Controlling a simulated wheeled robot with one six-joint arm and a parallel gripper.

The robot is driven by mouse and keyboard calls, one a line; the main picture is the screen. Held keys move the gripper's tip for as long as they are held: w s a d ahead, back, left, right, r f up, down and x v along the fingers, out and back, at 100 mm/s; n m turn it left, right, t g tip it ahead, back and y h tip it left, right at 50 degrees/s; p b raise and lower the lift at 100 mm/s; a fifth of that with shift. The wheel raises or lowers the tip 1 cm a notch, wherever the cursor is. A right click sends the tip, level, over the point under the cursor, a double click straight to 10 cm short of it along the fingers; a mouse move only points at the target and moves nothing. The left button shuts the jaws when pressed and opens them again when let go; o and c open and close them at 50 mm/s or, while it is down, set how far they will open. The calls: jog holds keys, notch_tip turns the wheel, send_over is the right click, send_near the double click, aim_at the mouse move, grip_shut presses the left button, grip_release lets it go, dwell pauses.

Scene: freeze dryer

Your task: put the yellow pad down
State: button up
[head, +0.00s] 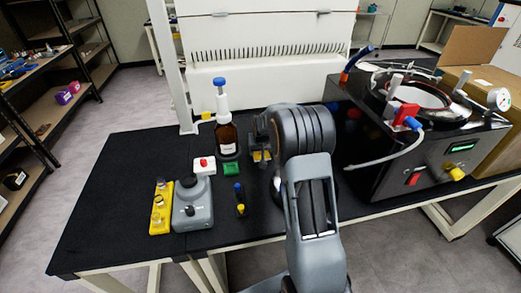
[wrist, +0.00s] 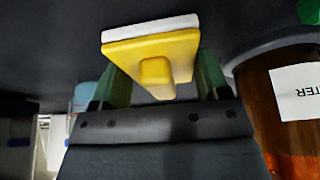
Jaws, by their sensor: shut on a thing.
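The yellow pad (wrist: 152,52) has a white layer along one face and a yellow knob. My gripper (wrist: 155,82) is shut on it, with green-tinted fingers on both sides of the knob. The white face is toward the dark tabletop, and I cannot tell whether it touches. In the head view my gripper (head: 261,156) is low over the black table (head: 120,185), just right of the amber bottle. Small yellow patches show there, mostly hidden by my wrist.
The amber bottle (head: 227,138) is close by, also in the wrist view (wrist: 285,120). A green block (head: 231,168), red-button box (head: 204,166), grey control box (head: 193,204) and yellow pendant (head: 161,207) stand left. The freeze dryer (head: 400,155) is right. The table's left part is clear.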

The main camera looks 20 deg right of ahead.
jog(key=shift+f, duration=0.1)
jog(key=o, duration=1)
jog(key=shift+s+r, duration=0.1)
jog(key=shift+r, duration=0.35)
jog(key=d+v, duration=0.1)
jog(key=v, duration=1)
jog(key=s+a, duration=0.4)
jog(key=s, duration=0.4)
jog(key=s+a+r+n, duration=0.1)
jog(key=s+a, duration=0.3)
jog(key=s, duration=0.5)
jog(key=s+a+n+g+y, duration=0.1)
jog(key=s+a, duration=0.3)
jog(key=s, duration=0.4)
jog(key=shift+s+a+r, duration=0.15)
jog(key=shift+a+r, duration=0.05)
jog(key=shift+r, duration=0.05)
